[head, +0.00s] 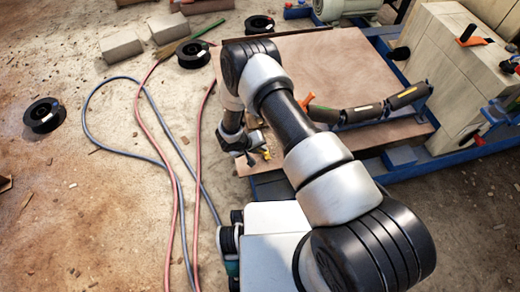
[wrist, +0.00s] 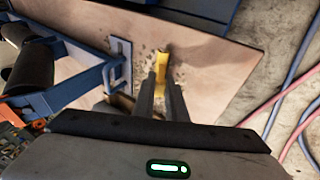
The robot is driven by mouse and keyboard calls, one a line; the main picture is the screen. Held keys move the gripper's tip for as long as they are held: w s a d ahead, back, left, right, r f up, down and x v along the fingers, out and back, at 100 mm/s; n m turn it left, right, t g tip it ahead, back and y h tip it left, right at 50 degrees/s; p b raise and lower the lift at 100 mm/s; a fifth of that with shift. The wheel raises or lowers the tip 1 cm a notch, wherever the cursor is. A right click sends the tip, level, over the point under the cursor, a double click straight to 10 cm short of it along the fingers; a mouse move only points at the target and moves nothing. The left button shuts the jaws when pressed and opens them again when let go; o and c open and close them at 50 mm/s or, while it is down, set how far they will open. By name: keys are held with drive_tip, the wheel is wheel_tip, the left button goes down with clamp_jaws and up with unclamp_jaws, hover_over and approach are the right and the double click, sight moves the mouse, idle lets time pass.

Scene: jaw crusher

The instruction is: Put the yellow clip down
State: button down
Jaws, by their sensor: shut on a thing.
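The yellow clip (wrist: 162,62) sticks out beyond the fingertips of my gripper (wrist: 161,83) in the wrist view. My gripper is shut on its near end. In the head view the clip is a small yellow spot (head: 267,155) beside my gripper (head: 256,154), low over the near left part of the brown board (head: 330,65). I cannot tell whether the clip touches the board. My fingers hide part of the clip.
A blue frame (wrist: 75,83) and a grey plate (wrist: 121,62) lie left of the clip in the wrist view. An orange-handled tool (head: 307,101) lies on the board. Red and blue hoses (head: 150,125) and black spools (head: 43,115) lie on the floor at left.

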drive_tip(key=shift+f, duration=0.1)
drive_tip(key=c, duration=1.8)
unclamp_jaws()
drive_tip(key=shift+o, duration=0.2)
